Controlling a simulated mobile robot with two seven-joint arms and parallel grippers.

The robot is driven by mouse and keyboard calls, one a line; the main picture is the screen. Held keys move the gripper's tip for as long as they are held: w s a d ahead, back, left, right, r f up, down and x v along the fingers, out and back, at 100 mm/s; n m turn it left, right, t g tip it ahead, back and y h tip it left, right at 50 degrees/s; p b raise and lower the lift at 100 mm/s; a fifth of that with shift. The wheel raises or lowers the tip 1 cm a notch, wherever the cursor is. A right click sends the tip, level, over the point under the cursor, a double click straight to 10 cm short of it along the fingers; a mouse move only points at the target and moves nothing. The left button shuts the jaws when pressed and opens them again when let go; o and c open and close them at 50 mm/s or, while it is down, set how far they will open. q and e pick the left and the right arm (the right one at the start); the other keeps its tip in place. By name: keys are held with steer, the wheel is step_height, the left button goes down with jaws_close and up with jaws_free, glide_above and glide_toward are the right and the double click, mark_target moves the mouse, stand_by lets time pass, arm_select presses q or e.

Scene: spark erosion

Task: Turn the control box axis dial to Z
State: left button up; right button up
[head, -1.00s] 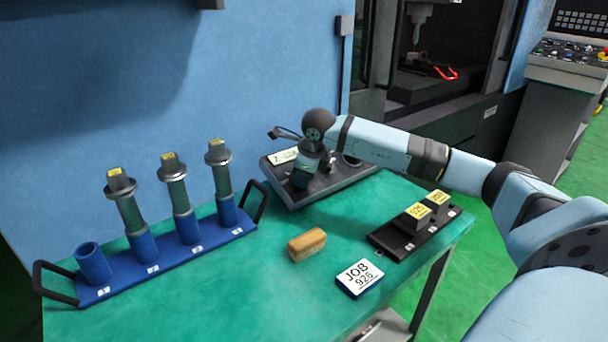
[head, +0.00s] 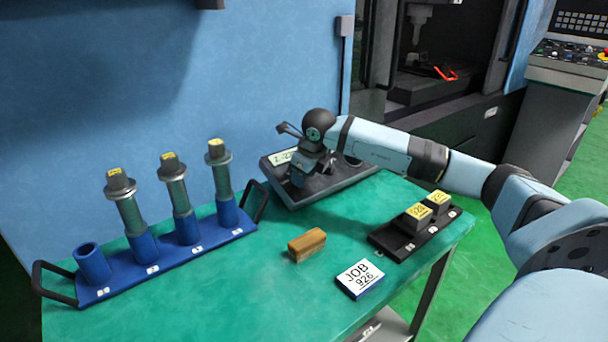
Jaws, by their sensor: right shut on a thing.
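The control box (head: 335,185) is a dark, low, sloped box at the back of the green table, with a small light display (head: 283,158) at its upper left. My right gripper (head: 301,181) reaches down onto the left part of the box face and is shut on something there. The axis dial lies hidden under the gripper, so its pointer and letters cannot be read. My left gripper is not in view.
A blue rack (head: 160,261) with several sockets, some holding tools, stands at the left. A wooden block (head: 307,244), a JOB 926 card (head: 360,279) and a black tray (head: 387,241) with yellow-topped blocks lie in front of the box. A blue wall (head: 270,70) rises behind.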

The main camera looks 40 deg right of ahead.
steer(key=o, duration=0.9)
steer(key=shift+r, duration=0.1)
steer(key=p+v, duration=0.1)
steer(key=v, duration=1.2)
steer(key=shift+s+r, duration=0.2)
steer(key=shift+r, duration=0.15)
